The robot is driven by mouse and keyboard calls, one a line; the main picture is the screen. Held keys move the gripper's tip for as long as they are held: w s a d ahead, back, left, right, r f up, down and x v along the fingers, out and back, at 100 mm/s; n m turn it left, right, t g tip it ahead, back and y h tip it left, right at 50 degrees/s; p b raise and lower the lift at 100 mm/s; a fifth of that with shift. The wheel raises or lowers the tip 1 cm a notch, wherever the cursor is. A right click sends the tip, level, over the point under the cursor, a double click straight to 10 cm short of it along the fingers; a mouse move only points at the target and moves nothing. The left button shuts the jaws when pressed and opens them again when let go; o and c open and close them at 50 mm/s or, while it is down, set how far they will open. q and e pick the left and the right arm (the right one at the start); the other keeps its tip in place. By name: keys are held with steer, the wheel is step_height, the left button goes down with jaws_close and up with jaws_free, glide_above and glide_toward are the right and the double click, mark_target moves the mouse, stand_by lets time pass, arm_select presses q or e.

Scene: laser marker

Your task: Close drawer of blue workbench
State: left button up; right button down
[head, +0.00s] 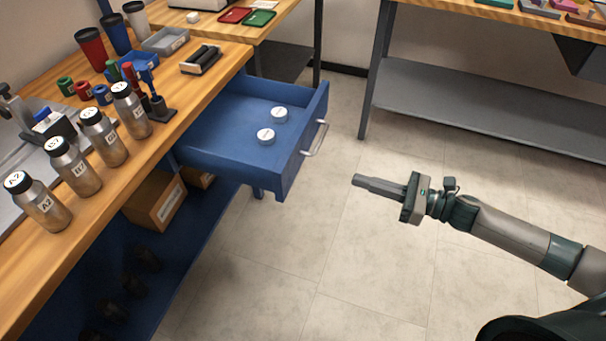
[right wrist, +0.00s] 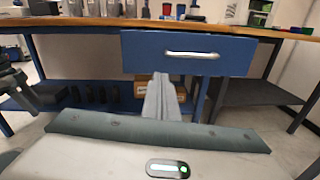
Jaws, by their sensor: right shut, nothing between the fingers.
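The blue drawer (head: 232,160) of the blue workbench stands pulled out from under the wooden top (head: 85,215). Two round white-topped items (head: 272,125) lie in it. Its silver handle (head: 315,138) is on the front panel. My right gripper (head: 358,181) is shut and empty, to the right of the drawer front and apart from it, over the floor. In the right wrist view the drawer front (right wrist: 188,65) and handle (right wrist: 192,55) are ahead and above the shut fingers (right wrist: 162,98). My left gripper does not show in the head view.
Several labelled metal bottles (head: 100,137) stand along the bench edge, with cups (head: 92,48) behind. A cardboard box (head: 155,200) sits on the lower shelf. Another table with a grey shelf (head: 470,105) is at the back right. The floor (head: 330,240) between drawer and gripper is clear.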

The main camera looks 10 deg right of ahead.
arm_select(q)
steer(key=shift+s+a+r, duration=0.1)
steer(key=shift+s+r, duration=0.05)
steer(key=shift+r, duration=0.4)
arm_select(e)
steer(key=shift+s+a+r+n+g+y, duration=0.4)
steer(key=shift+r+n, duration=0.15)
steer(key=shift+n, duration=0.35)
steer(key=shift+w, duration=0.1)
steer(key=p, duration=0.2)
glide_toward(295, 164)
steer(key=x, duration=0.4)
steer(key=shift+w+a+r, duration=0.1)
steer(key=shift+a+r, duration=0.1)
steer(key=shift+a, duration=0.15)
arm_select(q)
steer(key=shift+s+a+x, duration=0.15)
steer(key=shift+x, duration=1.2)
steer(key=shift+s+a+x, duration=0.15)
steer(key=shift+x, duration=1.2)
arm_select(e)
steer(key=shift+x, duration=0.85)
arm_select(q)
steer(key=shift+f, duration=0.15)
arm_select(e)
steer(key=shift+w+a+f, duration=0.1)
